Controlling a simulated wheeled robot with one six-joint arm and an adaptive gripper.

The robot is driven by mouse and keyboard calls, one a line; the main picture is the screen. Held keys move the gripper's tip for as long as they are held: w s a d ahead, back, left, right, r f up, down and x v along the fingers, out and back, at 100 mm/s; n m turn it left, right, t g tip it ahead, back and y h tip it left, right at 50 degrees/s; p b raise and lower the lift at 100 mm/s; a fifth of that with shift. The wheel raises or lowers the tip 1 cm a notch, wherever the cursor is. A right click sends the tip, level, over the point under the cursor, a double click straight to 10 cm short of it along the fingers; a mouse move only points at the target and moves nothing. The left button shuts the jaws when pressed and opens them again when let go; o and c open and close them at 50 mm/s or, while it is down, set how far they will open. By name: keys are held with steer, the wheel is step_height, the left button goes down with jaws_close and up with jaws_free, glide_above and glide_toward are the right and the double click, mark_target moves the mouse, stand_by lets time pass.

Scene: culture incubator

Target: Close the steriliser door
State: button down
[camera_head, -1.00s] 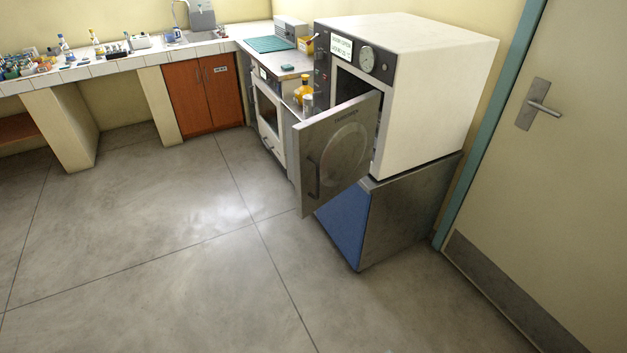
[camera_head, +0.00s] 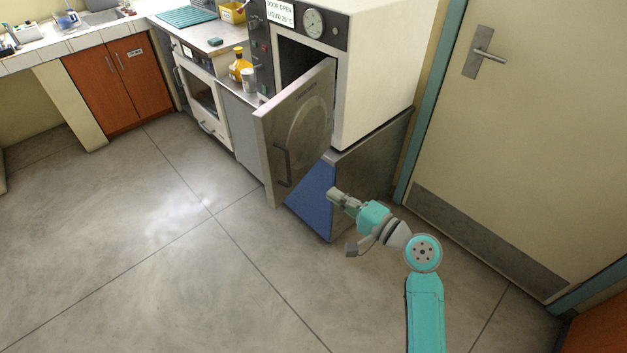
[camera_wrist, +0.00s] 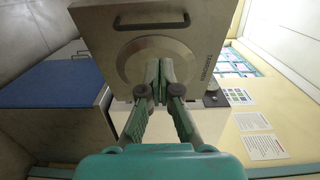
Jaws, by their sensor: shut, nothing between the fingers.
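The steriliser (camera_head: 385,60) is a large white box with a dark front panel, a dial and a sign reading "DOOR OPEN". Its grey metal door (camera_head: 305,120) stands ajar, swung out to the left, with a dark bar handle (camera_head: 282,165) near its free edge. The dark chamber shows behind the door. My gripper (camera_head: 332,193) is shut and empty, in front of and below the door's right part. In the wrist view the door (camera_wrist: 150,25) lies beyond the shut fingers (camera_wrist: 158,68), its round plate and handle in sight. I cannot tell whether they touch the door.
The steriliser rests on a stand with a blue front (camera_head: 312,198). To the left is a counter with an amber bottle (camera_head: 240,66) and a white oven (camera_head: 200,92). A room door (camera_head: 520,130) stands at the right. The floor in front is clear.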

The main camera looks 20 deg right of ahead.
mark_target(289, 166)
steer(key=x, duration=1.3)
steer(key=shift+w+f, duration=0.1)
steer(key=shift+w+a, duration=0.1)
steer(key=shift+a, duration=0.05)
